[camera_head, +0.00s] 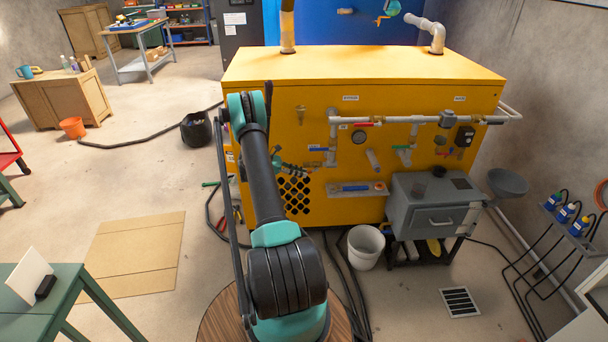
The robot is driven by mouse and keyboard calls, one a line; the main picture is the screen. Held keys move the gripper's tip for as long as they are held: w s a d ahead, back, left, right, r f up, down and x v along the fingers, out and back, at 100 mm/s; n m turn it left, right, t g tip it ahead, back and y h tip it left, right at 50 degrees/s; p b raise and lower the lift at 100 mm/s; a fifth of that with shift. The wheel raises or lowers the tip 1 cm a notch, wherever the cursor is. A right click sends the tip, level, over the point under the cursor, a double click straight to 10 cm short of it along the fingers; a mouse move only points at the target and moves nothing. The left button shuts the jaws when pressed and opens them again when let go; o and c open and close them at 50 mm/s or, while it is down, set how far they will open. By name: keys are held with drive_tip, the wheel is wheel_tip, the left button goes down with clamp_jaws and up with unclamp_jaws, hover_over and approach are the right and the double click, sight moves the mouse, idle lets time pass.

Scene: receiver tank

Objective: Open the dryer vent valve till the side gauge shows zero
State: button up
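The yellow machine (450,75) stands ahead, with pipework on its front face. A round dark-rimmed gauge (358,137) sits under the horizontal white pipe; its reading is too small to make out. Valve handles show on the pipes: a red one (363,125), a blue one (318,149) and a green one (403,148). I cannot tell which belongs to the dryer vent or which gauge is the side gauge. My gripper (303,168) is in front of the machine's face, left of and below the gauge, above the black grille. It is small and partly behind my arm; no hold on a valve is visible.
A grey drawer cabinet (432,222) stands before the machine at right, beside a white bucket (366,247). Dark hoses run over the floor. A green table (75,285) is at lower left, near flat cardboard (135,255). Bottles (575,215) stand on a rack at right.

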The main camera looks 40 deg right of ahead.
drive_tip(key=shift+x, duration=0.95)
clamp_jaws()
